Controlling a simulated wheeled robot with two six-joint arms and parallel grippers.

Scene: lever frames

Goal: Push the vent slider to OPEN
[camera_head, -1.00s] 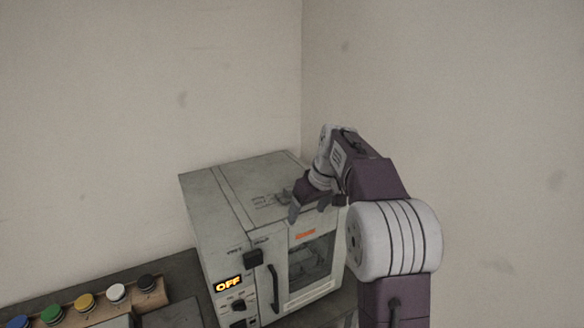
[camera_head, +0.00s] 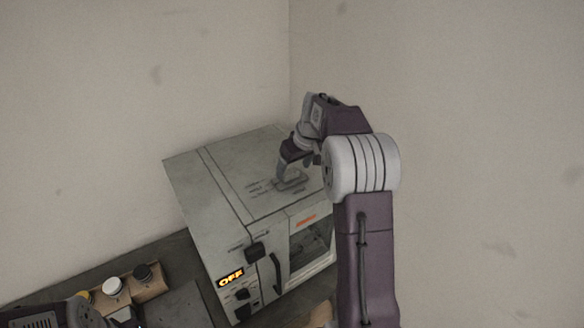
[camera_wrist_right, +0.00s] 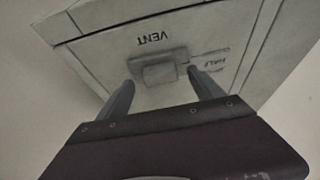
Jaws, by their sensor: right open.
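In the head view the vent plate (camera_head: 292,181) is on top of the grey oven (camera_head: 225,190). My right gripper (camera_wrist_right: 160,80) is open, its two fingers on either side of the block; contact cannot be made out. In the head view the right gripper (camera_head: 284,170) is over the plate.
The oven front has a lit OFF display (camera_head: 230,277), a black handle (camera_head: 275,274) and a glass window (camera_head: 308,250). A tan box with capped jars (camera_head: 113,287) stands to its left. Walls are behind and to the right. Part of my left arm shows lower left.

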